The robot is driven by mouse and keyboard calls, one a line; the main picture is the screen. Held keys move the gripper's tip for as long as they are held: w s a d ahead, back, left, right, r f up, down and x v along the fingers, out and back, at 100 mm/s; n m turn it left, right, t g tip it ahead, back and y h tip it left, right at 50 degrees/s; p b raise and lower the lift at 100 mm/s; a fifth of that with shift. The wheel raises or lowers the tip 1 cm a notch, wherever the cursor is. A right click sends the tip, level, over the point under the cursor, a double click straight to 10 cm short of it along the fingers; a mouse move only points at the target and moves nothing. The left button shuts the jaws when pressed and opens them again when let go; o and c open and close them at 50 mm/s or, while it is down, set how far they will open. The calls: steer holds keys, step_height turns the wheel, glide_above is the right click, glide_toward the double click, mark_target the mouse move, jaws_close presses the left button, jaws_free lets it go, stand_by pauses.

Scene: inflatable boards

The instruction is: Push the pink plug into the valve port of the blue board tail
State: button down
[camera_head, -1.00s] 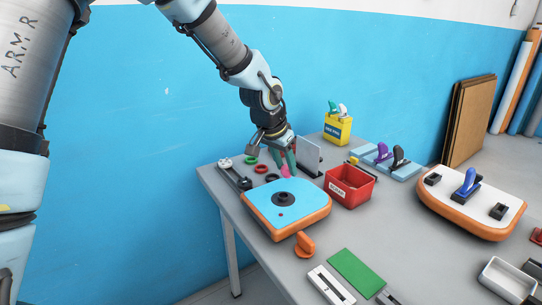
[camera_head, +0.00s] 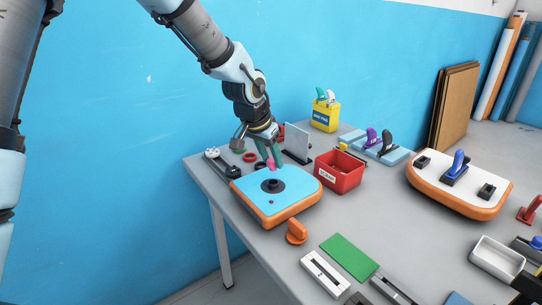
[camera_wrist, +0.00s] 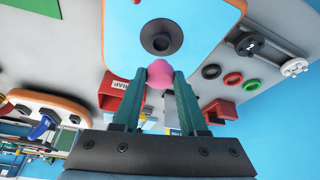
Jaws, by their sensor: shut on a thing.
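The blue board tail (camera_head: 303,186) with an orange rim lies on the table, blue face up. Its black round valve port (camera_head: 273,186) is near the middle; it also shows in the wrist view (camera_wrist: 161,37). My gripper (camera_head: 271,164) is shut on the pink plug (camera_wrist: 159,74), which sits between the two green fingertips. In the head view the plug (camera_head: 271,165) is at the back edge of the board, behind the port. In the wrist view the plug is just below the port, with a gap between them. The plug's far side is hidden.
A red bin (camera_head: 338,172) stands right of the board, and a grey upright plate (camera_head: 297,143) stands behind. Several coloured rings (camera_wrist: 222,75) lie near a black and white tool (camera_wrist: 262,53). An orange plug (camera_head: 296,231) lies in front. A white-topped board (camera_head: 459,183) is further right.

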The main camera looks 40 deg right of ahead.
mark_target(269, 162)
steer(key=shift+f+b, duration=1)
steer(key=shift+f, duration=0.65)
steer(key=shift+f+b, duration=0.9)
steer(key=shift+f, duration=0.35)
steer(key=shift+c, duration=1.8)
jaws_free()
steer(key=w+b+v, duration=0.1)
steer(key=v, duration=0.9)
steer(key=shift+s+a+r, duration=0.2)
steer(key=shift+s+r, duration=0.2)
steer(key=shift+s, duration=0.1)
